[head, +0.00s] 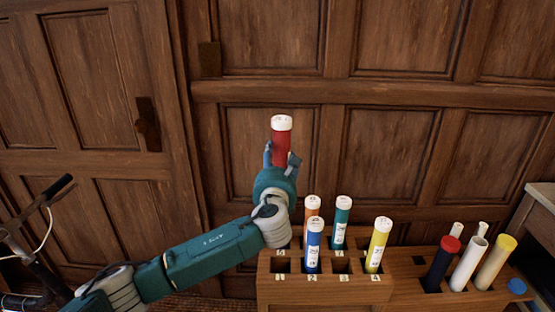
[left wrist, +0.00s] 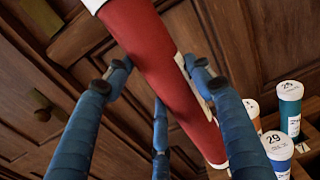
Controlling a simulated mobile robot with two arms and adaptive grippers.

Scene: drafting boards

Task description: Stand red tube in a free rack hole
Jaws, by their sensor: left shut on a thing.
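My left gripper (head: 281,154) is shut on the red tube (head: 281,138), which has a white cap and stands nearly upright in the fingers. In the left wrist view the red tube (left wrist: 165,70) runs between the blue fingers, a pale label partly showing. The gripper is above and to the left of the wooden rack (head: 325,291). The rack's raised left block holds an orange tube (head: 312,211), a teal tube (head: 341,230), a blue tube (head: 313,250) and a yellow tube (head: 377,248). Empty front holes show at the left (head: 280,266) and between blue and yellow (head: 341,267).
The rack's lower right part holds a dark tube with a red cap (head: 441,264), a white tube (head: 468,266), a yellow-capped tube (head: 495,263) and others. A panelled wooden wall (head: 280,60) stands behind. A handlebar-like object (head: 53,190) is at left.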

